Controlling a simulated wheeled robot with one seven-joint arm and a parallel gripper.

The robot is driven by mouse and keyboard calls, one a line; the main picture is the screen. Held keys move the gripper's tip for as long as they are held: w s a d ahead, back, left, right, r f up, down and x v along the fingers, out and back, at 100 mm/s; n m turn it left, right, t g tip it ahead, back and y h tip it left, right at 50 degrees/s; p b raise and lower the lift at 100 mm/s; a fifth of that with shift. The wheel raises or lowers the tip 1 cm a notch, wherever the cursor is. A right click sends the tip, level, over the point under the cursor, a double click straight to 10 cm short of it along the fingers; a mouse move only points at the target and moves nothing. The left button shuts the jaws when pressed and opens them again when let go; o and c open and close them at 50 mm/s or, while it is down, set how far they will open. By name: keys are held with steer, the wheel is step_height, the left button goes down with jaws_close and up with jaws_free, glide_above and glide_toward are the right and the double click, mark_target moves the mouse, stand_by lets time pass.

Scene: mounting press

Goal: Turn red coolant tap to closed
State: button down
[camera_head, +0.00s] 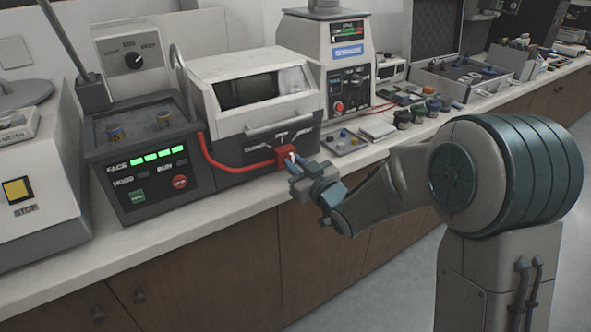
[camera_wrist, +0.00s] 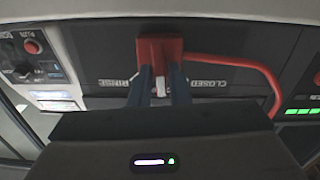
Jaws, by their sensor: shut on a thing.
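The red coolant tap (camera_head: 287,155) is on the front of the white-topped machine (camera_head: 252,90), with a red hose running left from it. In the wrist view the red tap (camera_wrist: 160,52) lies between the printed words RINSE and CLOSED. My gripper (camera_head: 291,160) reaches it from the right, and its blue fingers are shut on the tap's small pale lever. The lever (camera_wrist: 160,88) shows between the fingertips in the wrist view and points straight out toward my wrist, between the two labels. The fingers hide part of the lever.
A control box (camera_head: 150,165) with green lights and a red button stands left of the machine. A grey machine with a yellow STOP button (camera_head: 17,189) is at far left. Small parts (camera_head: 432,103) lie on the counter to the right. The floor in front is clear.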

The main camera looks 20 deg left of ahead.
steer(key=n+b, duration=0.2)
steer(key=b, duration=0.1)
steer(key=f+n+b, duration=0.1)
steer(key=n+b, duration=0.1)
steer(key=b, duration=0.1)
steer(key=shift+s+a+b, duration=0.1)
steer(key=shift+b, duration=0.3)
steer(key=n+b, duration=0.3)
steer(key=b, duration=0.1)
steer(key=shift+r, duration=0.2)
steer(key=shift+s+r+n+b, duration=0.1)
steer(key=shift+n+b, duration=0.2)
steer(key=shift+b, duration=0.2)
steer(key=c, duration=1.4)
jaws_free()
steer(key=shift+r, duration=0.1)
steer(key=shift+o, duration=0.2)
steer(key=p+v, duration=0.1)
steer(key=v, duration=1.2)
steer(key=shift+s+d+p, duration=0.25)
steer(key=shift+d+p, duration=0.05)
